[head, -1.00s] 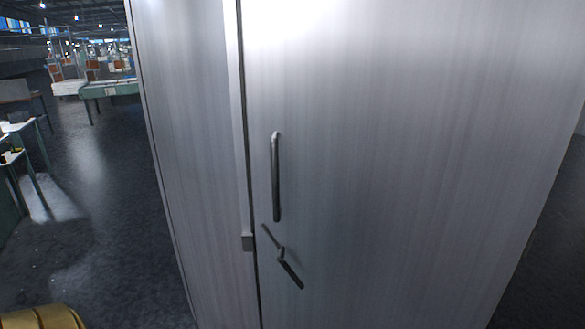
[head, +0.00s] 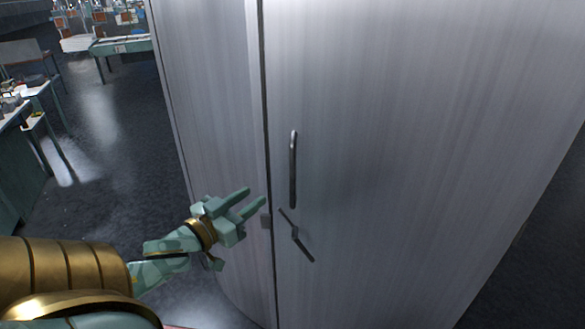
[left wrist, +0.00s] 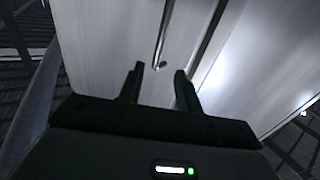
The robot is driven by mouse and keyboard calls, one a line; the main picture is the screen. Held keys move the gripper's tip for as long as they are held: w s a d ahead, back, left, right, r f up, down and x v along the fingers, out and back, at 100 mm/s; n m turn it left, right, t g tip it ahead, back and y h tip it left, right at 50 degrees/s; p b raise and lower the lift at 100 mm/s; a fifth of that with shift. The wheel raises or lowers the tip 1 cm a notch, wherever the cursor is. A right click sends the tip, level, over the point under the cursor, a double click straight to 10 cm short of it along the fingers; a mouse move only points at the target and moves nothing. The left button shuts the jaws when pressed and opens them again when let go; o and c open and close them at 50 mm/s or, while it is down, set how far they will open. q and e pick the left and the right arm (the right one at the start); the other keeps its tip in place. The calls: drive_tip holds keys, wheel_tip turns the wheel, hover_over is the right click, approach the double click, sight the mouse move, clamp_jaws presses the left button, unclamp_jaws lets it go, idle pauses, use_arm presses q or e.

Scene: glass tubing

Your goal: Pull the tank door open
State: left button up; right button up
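The tank door (head: 400,130) is a tall brushed-metal panel filling the middle and right of the head view, and it looks shut. A vertical bar handle (head: 293,170) sits near its left edge. Just below is a slanted latch lever (head: 297,237). My left gripper (head: 256,198) is open and empty, left of the handle and lever and apart from them in the picture. In the left wrist view the two dark fingers (left wrist: 158,82) are spread, with the bar handle (left wrist: 163,38) beyond them. My right gripper is not in view.
The tank's side wall (head: 205,90) runs left of the seam. Dark floor (head: 110,150) is open at the left, with a green workbench (head: 120,45) farther back.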

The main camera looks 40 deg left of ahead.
sight(291, 171)
use_arm(q)
drive_tip(key=w, duration=1)
drive_tip(key=w+a+p, duration=0.1)
drive_tip(key=w, duration=0.4)
drive_tip(key=shift+w, duration=0.3)
clamp_jaws()
